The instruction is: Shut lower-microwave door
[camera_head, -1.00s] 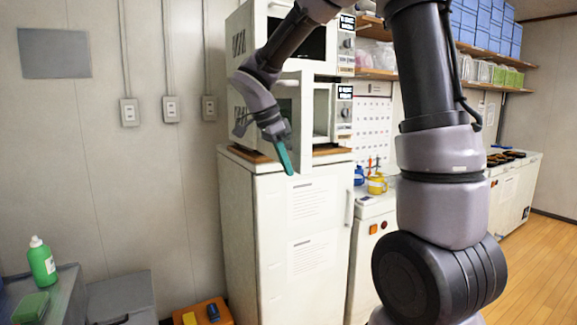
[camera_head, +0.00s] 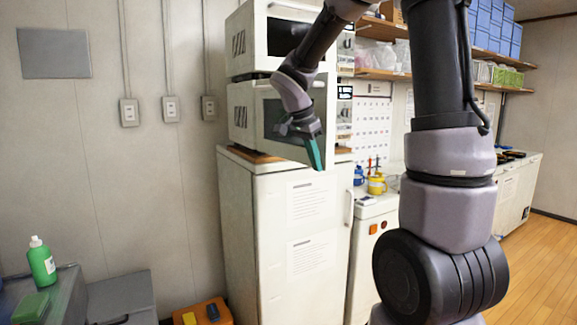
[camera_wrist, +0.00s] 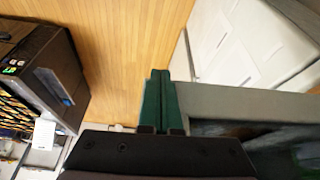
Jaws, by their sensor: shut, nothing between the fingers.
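The lower microwave (camera_head: 240,120) is white and stands on a wooden board on top of a white cabinet. Its door (camera_head: 282,150), a pale frame around a dark window, is partly open and angled out from the body. My gripper (camera_head: 316,158), with green fingers pressed together and empty, points down at the door's free edge. In the wrist view the green fingers (camera_wrist: 160,100) are right beside the pale door edge (camera_wrist: 240,102); whether they touch it I cannot tell. The control panel (camera_head: 344,112) shows just right of the door.
The upper microwave (camera_head: 248,45) sits directly above. The white cabinet (camera_head: 250,215) stands below. A lower counter with a yellow container (camera_head: 376,185) and a blue one is to the right. Shelves with blue boxes (camera_head: 490,28) hang behind my arm.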

